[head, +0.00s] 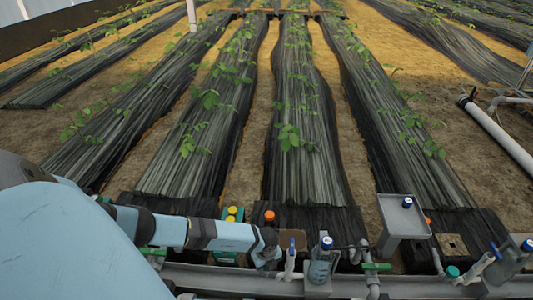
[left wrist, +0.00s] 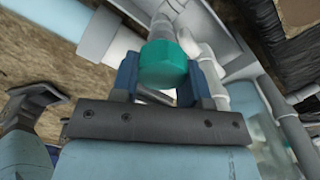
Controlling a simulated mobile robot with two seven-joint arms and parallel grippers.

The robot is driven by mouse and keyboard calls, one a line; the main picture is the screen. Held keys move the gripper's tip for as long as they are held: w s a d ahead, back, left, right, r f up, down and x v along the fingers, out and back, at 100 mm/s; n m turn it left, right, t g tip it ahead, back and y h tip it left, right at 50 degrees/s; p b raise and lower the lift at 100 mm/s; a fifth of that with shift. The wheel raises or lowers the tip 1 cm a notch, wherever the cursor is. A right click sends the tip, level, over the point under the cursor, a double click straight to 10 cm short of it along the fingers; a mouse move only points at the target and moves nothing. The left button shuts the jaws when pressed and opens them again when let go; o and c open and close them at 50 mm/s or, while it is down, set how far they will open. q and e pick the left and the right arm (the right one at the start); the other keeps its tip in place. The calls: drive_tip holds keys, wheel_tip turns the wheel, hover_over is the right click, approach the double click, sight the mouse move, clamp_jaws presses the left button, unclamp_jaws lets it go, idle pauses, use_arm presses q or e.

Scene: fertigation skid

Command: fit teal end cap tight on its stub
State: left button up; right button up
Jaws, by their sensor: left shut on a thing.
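The teal end cap (left wrist: 164,65) shows in the left wrist view, between the two blue fingers of my left gripper (left wrist: 158,82). The gripper is shut on it. A white pipe fitting (left wrist: 174,18) lies just beyond the cap; I cannot tell how far the cap sits on a stub. In the head view my left arm reaches in from the left and its wrist is above the skid's rail; its fingers and the held cap are not clear there. A similar teal piece (head: 452,271) sits on white piping at the right. My right gripper is not in view.
A grey rail (head: 215,282) runs along the front. Blue-topped fittings (head: 326,242) and a green-handled valve (head: 376,266) stand right of my wrist. A grey tray (head: 402,218) stands further right. Yellow and orange caps (head: 232,211) stand behind the arm. Planted rows lie beyond.

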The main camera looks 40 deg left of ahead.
use_arm(q)
drive_tip(key=shift+f, duration=0.4)
drive_tip(key=shift+f, duration=0.15)
drive_tip(key=shift+f, duration=0.25)
idle(0.5)
drive_tip(key=o, duration=0.7)
drive_tip(key=shift+f, duration=0.35)
drive_tip(key=shift+c, duration=0.4)
